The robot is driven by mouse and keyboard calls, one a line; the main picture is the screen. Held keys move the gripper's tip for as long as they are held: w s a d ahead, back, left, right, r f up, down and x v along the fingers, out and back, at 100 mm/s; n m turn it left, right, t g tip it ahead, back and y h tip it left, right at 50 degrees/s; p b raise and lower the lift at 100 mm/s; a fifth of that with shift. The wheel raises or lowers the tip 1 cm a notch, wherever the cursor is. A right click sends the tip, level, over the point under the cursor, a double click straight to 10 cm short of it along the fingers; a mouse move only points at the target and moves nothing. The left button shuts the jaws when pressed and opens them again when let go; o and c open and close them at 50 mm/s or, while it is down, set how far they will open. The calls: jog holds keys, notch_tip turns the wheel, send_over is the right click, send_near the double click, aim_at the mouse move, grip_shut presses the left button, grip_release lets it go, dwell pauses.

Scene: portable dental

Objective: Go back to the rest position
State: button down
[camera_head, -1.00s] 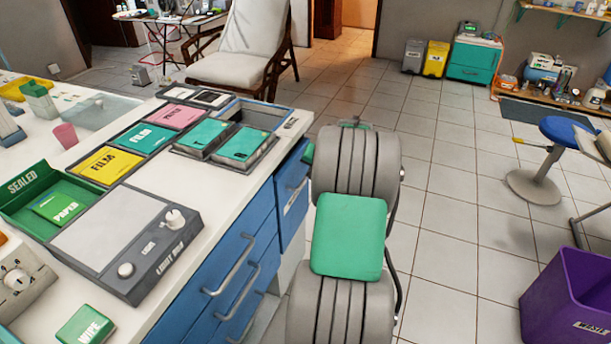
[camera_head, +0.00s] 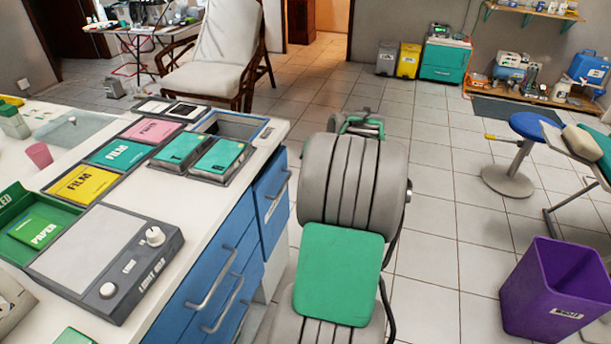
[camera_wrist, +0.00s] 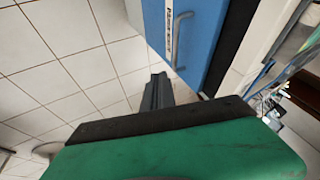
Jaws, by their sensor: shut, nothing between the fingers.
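My gripper (camera_wrist: 156,92) shows in the wrist view as a narrow dark shape beyond the black edge and green casing of my wrist. Its fingers are together with nothing between them. It is over the tiled floor, beside a blue cabinet front (camera_wrist: 190,35) with a grey handle; I see no contact. In the head view my grey and green arm stands folded to the right of the counter (camera_head: 205,235). My fingertips cannot be made out there, as the arm's links hide them.
The counter holds a light box (camera_head: 105,255), film trays (camera_head: 120,153) and a green paper tray (camera_head: 15,195). Blue drawers (camera_head: 205,285) face my arm. A purple waste bin (camera_head: 555,290) and a blue stool (camera_head: 530,125) stand right. Tiled floor between is clear.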

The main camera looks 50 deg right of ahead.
jog(key=w+a+r+n+g+y+p, duration=0.1)
jog(key=a+r+n+p, duration=0.4)
jog(key=a, duration=0.7)
jog(key=w+a+r+n+g+p, duration=0.1)
jog(key=a+r+p, duration=0.35)
jog(key=a, duration=0.75)
jog(key=s+a+r+n+p, duration=0.2)
jog(key=s+a+n, duration=0.1)
jog(key=s+a, duration=0.3)
jog(key=s+a+r+n+g+p, duration=0.1)
jog(key=s+a+r+n, duration=0.2)
jog(key=s+a, duration=0.3)
jog(key=a, duration=0.4)
jog(key=shift+a+y+p, duration=0.3)
jog(key=shift+a+p, duration=0.05)
jog(key=shift+a, duration=0.05)
